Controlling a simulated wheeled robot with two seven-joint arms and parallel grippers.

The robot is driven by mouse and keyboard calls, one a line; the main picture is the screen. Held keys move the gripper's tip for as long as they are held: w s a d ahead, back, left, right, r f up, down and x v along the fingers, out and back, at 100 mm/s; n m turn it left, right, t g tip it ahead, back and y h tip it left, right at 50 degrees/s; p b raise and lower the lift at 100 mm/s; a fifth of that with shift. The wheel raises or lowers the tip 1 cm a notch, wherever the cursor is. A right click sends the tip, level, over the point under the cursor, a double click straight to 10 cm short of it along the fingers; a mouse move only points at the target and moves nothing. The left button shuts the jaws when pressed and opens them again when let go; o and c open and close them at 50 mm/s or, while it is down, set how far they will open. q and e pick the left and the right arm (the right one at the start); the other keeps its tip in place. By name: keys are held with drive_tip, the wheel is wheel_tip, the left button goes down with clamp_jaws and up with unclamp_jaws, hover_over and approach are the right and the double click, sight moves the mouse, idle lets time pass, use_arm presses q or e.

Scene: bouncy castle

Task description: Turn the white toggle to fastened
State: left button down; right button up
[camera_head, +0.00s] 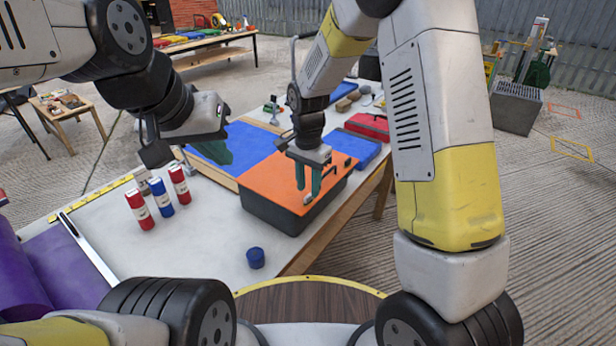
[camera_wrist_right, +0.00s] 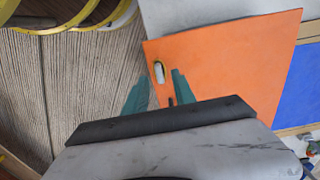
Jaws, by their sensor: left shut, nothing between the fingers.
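The white toggle (camera_wrist_right: 159,72) shows in the right wrist view, near one edge of the orange panel (camera_wrist_right: 225,65). In the head view I cannot make it out; the orange panel (camera_head: 283,190) there tops a dark grey box. My right gripper (camera_head: 308,188) is over the panel, fingers pointing down. In the wrist view its teal fingers (camera_wrist_right: 160,82) are apart, with the toggle between or just beyond their tips; contact cannot be told. My left gripper (camera_head: 216,152) is over the blue panel, shut and empty, away from the toggle.
Red and blue cans (camera_head: 161,197) stand on the white table, left of the box. A small blue cup (camera_head: 255,258) stands near its front edge. A blue panel (camera_head: 243,140) adjoins the orange one. Red and blue cases (camera_head: 368,126) lie behind the box.

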sight(308, 201)
drive_tip(key=shift+f, duration=1.25)
clamp_jaws()
